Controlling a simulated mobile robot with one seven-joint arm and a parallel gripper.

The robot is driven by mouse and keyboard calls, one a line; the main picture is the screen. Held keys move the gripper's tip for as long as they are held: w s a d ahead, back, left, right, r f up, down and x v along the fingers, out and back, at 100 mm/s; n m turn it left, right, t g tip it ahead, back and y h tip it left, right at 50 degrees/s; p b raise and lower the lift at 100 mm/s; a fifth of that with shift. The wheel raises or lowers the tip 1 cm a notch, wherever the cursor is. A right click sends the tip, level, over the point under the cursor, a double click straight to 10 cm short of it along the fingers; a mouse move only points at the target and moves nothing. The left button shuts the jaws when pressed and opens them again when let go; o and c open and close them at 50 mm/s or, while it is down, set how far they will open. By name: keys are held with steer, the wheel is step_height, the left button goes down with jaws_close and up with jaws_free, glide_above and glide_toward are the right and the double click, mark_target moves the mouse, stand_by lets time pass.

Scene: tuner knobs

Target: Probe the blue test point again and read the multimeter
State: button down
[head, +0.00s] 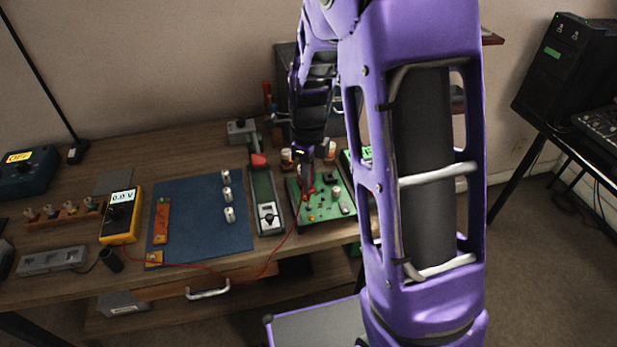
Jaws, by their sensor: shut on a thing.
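The yellow multimeter (121,228) stands on the left side of the bench, and its display reads 0.0 V. A red lead (270,262) runs from it along the bench front to the green circuit board (342,211). My gripper (306,180) is over the left part of this board, shut on the red probe (311,191), which points down at the board. I cannot tell whether the tip touches anything. The blue test point cannot be made out at this size; my gripper and the probe cover part of the board.
A blue mat (190,240) with several pale knobs lies left of a green strip with a switch box (268,216). A dark box (28,172) with a yellow OFF display is at far left. My arm hides the bench's right part.

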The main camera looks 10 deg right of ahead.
steer(key=shift+r+p, duration=0.35)
steer(key=shift+r, duration=1.9)
